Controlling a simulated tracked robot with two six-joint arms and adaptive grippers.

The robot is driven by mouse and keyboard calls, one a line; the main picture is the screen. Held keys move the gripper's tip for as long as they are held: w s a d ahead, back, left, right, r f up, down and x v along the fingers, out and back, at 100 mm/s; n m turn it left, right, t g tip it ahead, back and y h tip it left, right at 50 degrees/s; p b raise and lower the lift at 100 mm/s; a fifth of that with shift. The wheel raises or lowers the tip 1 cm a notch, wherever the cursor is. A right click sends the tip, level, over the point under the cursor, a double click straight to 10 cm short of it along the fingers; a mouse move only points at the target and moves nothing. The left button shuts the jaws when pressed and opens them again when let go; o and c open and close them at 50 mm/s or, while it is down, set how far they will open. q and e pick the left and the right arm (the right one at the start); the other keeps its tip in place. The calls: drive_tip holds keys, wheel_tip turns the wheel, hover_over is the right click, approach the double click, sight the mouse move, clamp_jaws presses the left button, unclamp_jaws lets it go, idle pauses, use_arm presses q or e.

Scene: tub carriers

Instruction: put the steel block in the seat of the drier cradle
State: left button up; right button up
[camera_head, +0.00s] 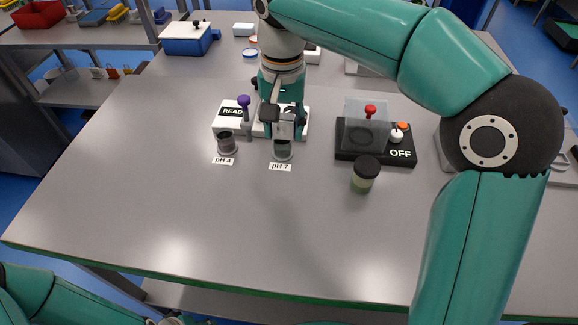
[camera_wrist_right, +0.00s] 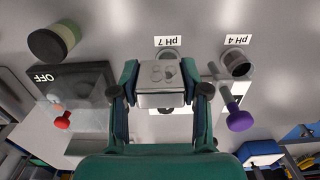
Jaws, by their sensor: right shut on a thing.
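My right gripper (camera_head: 284,126) is shut on a pale grey boxy piece (camera_wrist_right: 161,86) with round marks on its face, which looks like the steel block. In the head view it is over the cup (camera_head: 283,152) labelled pH 7 and in front of the READ base. I cannot tell whether the piece touches the cup. My fingers (camera_wrist_right: 160,90) grip it from both sides in the right wrist view. I cannot make out the drier cradle or its seat for certain. Only part of my left arm shows at the lower left; its fingertips are out of view.
The white READ base (camera_head: 228,118) has a purple-topped probe (camera_head: 244,102). A cup (camera_head: 227,143) labelled pH 4 is left. A black OFF unit (camera_head: 375,157) with clear cover and red knob is right, behind a dark-lidded jar (camera_head: 366,171). The front table is clear.

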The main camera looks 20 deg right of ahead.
sight(284, 176)
wheel_tip(284, 176, down, 12)
drive_tip(key=shift+s+f+b, duration=0.1)
drive_tip(key=shift+b, duration=0.4)
drive_tip(key=o, duration=0.8)
drive_tip(key=shift+f, duration=0.1)
drive_tip(key=o, duration=0.5)
drive_tip(key=shift+c, duration=0.2)
drive_tip(key=shift+r, duration=0.2)
